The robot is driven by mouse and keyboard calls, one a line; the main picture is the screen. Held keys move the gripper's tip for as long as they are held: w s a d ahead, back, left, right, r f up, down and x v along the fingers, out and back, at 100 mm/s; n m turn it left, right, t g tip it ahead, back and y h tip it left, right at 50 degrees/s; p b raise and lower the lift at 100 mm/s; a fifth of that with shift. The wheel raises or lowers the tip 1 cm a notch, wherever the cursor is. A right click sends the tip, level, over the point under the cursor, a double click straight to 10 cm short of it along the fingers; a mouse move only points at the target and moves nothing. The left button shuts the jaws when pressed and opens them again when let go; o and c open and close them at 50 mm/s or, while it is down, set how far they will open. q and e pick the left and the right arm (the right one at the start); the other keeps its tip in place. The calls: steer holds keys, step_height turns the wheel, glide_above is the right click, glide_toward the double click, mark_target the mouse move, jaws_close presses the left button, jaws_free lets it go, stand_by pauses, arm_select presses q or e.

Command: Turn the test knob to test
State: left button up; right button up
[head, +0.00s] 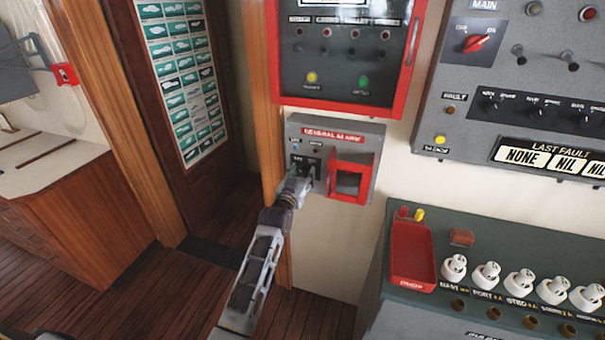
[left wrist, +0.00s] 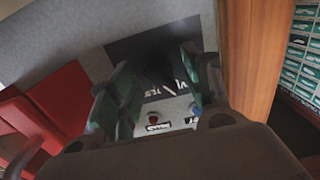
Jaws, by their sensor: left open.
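The grey general alarm box (head: 348,150) is on the wall in the head view, with a red title strip and small lamps. Its black switch plate (head: 312,161) is partly covered by my left gripper (head: 305,180). In the left wrist view the plate (left wrist: 125,50) is dark, with part of a "TEST" label. A dark knob with a pale pointer mark (left wrist: 169,91) seems to sit between the fingers; its exact setting is unclear. My left gripper (left wrist: 160,88) is open, its green-padded fingers on either side of the knob. Contact cannot be told. My right gripper is out of view.
A red square guard (head: 348,182) stands out beside the switch plate. A red-framed panel (head: 345,102) is just above. A console with a red tray (head: 412,255) and white knobs juts out lower right. A wooden post (head: 269,130) is close on the left.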

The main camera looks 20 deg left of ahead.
arm_select(q)
steer(key=shift+w, duration=0.45)
steer(key=c, duration=1)
